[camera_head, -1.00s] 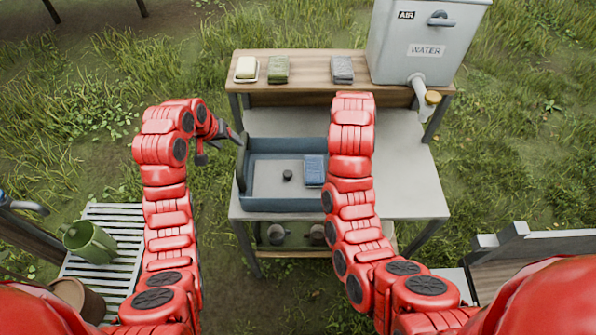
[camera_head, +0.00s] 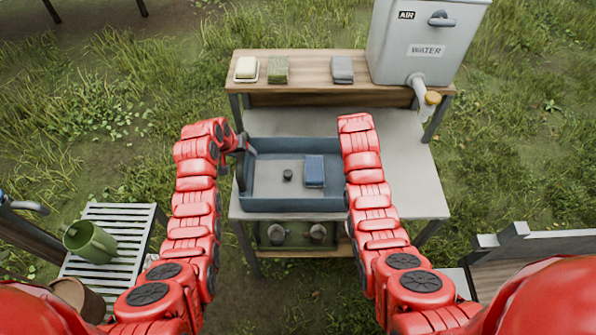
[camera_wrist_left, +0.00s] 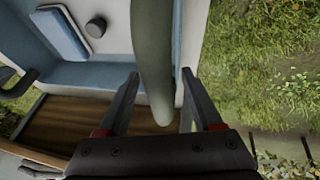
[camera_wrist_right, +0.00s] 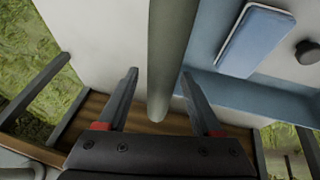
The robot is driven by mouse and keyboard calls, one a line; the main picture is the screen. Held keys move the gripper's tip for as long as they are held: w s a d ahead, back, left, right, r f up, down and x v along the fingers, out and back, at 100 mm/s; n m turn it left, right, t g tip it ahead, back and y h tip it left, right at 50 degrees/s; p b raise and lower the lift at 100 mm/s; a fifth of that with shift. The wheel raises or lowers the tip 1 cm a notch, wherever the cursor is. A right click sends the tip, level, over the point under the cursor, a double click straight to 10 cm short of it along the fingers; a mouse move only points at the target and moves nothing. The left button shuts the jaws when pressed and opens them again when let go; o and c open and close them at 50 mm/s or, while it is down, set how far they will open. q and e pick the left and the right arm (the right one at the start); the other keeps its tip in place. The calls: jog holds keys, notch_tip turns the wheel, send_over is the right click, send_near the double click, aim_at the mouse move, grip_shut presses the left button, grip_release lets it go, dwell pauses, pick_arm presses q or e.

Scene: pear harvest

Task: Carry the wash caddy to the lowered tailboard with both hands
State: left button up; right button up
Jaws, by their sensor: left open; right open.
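The wash caddy (camera_head: 290,204) is a blue open tray on the grey table, with a blue block (camera_head: 314,171) and a dark round knob (camera_head: 287,174) inside. My left gripper (camera_head: 243,147) is at the caddy's left side. In the left wrist view its open fingers (camera_wrist_left: 158,85) stand either side of the grey-green handle bar (camera_wrist_left: 152,60). My right gripper is hidden behind its own arm in the head view. In the right wrist view its open fingers (camera_wrist_right: 158,85) straddle the other handle bar (camera_wrist_right: 172,50). The tailboard cannot be made out with certainty.
The grey table (camera_head: 405,180) has free room right of the caddy. A shelf (camera_head: 310,68) behind holds soap, a green sponge and a grey block. A water tank (camera_head: 425,40) stands back right. A slatted rack (camera_head: 125,225) with a green can (camera_head: 90,242) is at left.

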pick_arm(q)
jog(key=shift+x, duration=0.8)
pick_arm(e)
jog(key=shift+x, duration=0.8)
pick_arm(q)
grip_shut()
pick_arm(e)
grip_shut()
